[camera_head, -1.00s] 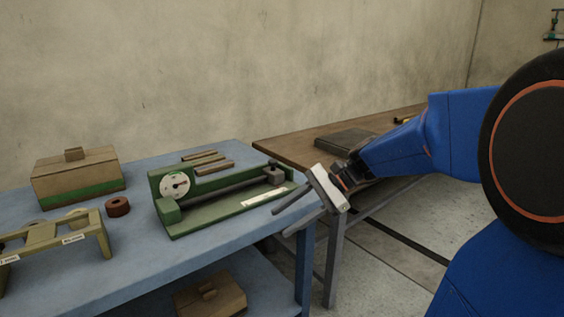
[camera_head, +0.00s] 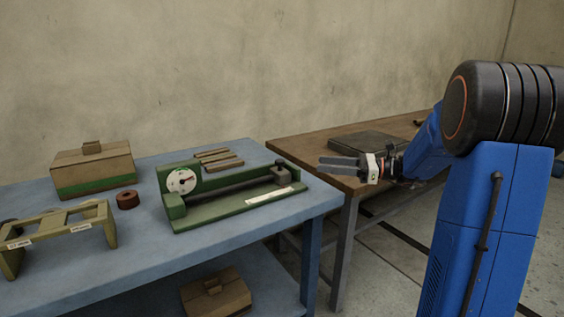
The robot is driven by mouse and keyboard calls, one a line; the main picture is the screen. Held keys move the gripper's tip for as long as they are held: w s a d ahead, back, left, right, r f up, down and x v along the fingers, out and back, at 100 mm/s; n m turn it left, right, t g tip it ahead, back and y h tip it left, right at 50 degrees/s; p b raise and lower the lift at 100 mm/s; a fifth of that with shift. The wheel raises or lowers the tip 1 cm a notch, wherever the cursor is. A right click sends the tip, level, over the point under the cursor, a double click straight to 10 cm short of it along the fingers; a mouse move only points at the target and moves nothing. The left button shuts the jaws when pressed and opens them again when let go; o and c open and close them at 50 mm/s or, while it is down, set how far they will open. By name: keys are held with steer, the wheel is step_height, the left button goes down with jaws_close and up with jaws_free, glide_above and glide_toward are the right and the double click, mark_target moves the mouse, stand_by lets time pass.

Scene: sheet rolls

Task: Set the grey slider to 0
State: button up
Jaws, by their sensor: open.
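The grey slider (camera_head: 281,168) sits at the right end of a long rail on the green device (camera_head: 236,207). A white round dial (camera_head: 182,181) with a pointer is at the device's left end, and a white label strip (camera_head: 269,195) lies along its front right. Any scale marks are too small to read. My gripper (camera_head: 322,166) is open and empty, to the right of the slider and apart from it. Its fingers point left, level, in front of the wooden table.
The device stands on a blue table (camera_head: 130,262). A wooden table (camera_head: 300,150) with a dark flat block (camera_head: 368,143) stands at right.

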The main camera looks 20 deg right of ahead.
mark_target(281, 160)
steer(key=x, duration=1.5)
steer(key=shift+a, duration=0.15)
